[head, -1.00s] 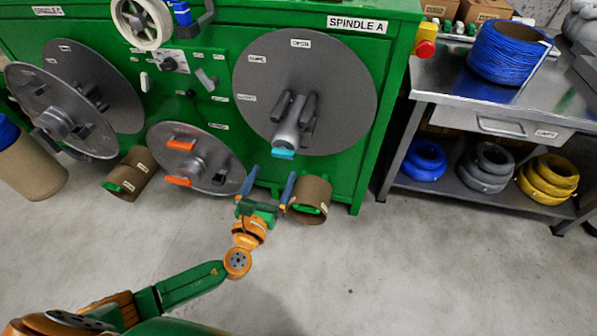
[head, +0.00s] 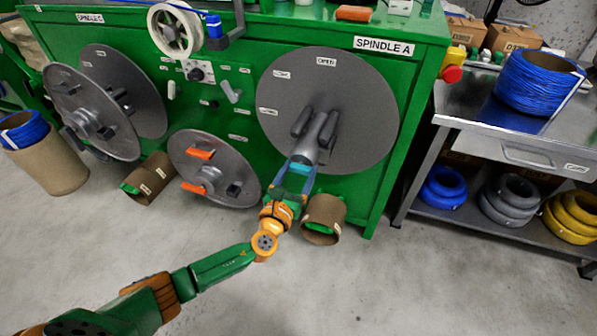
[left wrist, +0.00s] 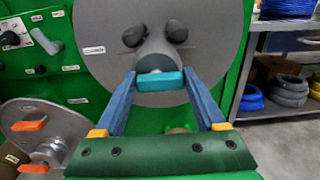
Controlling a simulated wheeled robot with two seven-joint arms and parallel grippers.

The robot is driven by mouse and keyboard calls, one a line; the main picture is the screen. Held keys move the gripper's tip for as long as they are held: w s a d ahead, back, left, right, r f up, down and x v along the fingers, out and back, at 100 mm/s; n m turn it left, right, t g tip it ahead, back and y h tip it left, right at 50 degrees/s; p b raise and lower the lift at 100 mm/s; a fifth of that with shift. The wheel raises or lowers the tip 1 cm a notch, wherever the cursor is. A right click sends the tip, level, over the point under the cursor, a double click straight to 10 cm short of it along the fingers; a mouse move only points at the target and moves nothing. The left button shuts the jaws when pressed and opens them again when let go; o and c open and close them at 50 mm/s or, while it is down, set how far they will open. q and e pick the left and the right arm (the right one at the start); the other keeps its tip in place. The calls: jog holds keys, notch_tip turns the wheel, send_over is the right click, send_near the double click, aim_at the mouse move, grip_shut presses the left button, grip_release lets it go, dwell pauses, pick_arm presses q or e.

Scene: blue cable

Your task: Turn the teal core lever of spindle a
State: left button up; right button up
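Spindle A is a grey disc (head: 350,120) on the green machine, with a grey hub (head: 316,140) at its middle. The teal core lever (head: 300,168) sits at the hub's outer end. In the left wrist view the teal lever (left wrist: 160,80) lies crosswise between the fingertips. My left gripper (head: 298,172) is open, with its blue fingers on either side of the lever. My right gripper is in neither view.
A cardboard core (head: 324,218) stands on the floor below spindle A. A steel bench (head: 475,110) with cable coils stands at the right. The floor in front is clear.

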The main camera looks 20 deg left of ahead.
pick_arm(q)
jog(key=c, duration=0.4)
jog(key=shift+n, duration=0.3)
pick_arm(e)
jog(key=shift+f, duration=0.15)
pick_arm(q)
jog(key=n+b, duration=0.2)
jog(key=n, duration=0.1)
jog(key=shift+a+n, duration=0.1)
jog(key=shift+n, duration=0.3)
jog(key=shift+n+b, duration=0.35)
jog(key=shift+n, duration=0.65)
jog(key=n, duration=0.2)
jog(key=shift+a+n+b, duration=0.1)
jog(key=shift+n+b, duration=0.3)
jog(key=n, duration=0.3)
jog(key=shift+a+b, duration=0.15)
jog(key=shift+b, duration=0.2)
jog(key=n, duration=0.5)
jog(key=shift+a+n, duration=0.15)
jog(key=shift+n, duration=0.15)
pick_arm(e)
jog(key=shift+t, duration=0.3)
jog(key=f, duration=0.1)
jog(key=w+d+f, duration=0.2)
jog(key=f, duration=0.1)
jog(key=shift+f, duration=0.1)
